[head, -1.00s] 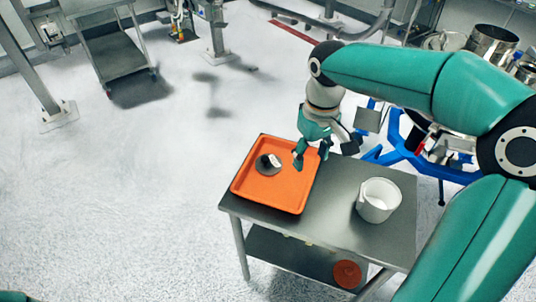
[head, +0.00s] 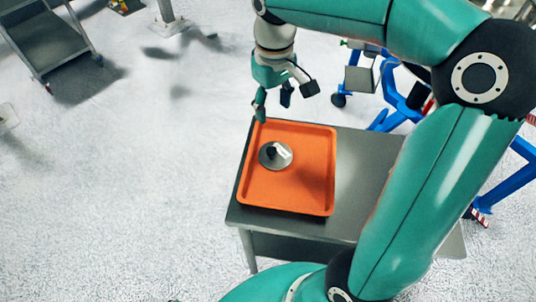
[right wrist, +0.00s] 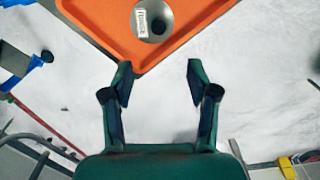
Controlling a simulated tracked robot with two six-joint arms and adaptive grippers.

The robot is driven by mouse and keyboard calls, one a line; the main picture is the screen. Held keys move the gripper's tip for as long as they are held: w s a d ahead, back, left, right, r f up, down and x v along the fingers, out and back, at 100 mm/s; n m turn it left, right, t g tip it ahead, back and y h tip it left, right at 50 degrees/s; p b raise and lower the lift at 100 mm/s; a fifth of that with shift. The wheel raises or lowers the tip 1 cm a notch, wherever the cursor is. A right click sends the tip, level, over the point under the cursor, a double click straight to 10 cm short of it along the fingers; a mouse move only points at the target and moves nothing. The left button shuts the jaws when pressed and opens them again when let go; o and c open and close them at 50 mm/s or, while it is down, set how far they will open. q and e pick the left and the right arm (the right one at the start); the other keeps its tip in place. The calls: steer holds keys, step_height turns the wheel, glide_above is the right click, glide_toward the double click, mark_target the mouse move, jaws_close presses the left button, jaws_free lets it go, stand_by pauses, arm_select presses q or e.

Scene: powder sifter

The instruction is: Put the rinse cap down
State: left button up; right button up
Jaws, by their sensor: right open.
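The rinse cap, a round grey metal disc (head: 267,160) with a dark knob and a white label, lies on the orange tray (head: 315,195), left of its middle. It also shows in the right wrist view (right wrist: 166,27), at the top beyond the fingertips. My right gripper (head: 274,104) is open and empty at the far edge of the tray, apart from the cap. In the right wrist view its two fingers (right wrist: 159,82) are spread with bare floor between them. My left gripper is not in view.
The tray lies on a grey metal table (head: 365,160); its right part is largely hidden by my right arm. A blue frame (head: 400,105) stands behind the table. A grey cart (head: 45,45) is at the far left. The floor left of the table is clear.

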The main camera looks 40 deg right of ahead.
steer(key=f, duration=0.2)
glide_toward(271, 149)
steer(key=f, duration=0.5)
steer(key=shift+s+a+b, duration=0.1)
steer(key=shift+s+b, duration=0.2)
steer(key=shift+s, duration=0.05)
steer(key=shift+w+f+p, duration=0.15)
steer(key=shift+f+p, duration=0.05)
steer(key=shift+f, duration=1.15)
steer(key=shift+w+f+p, duration=0.15)
steer(key=shift+f+p, duration=0.05)
steer(key=shift+f, duration=1.15)
steer(key=shift+c, duration=0.3)
jaws_close()
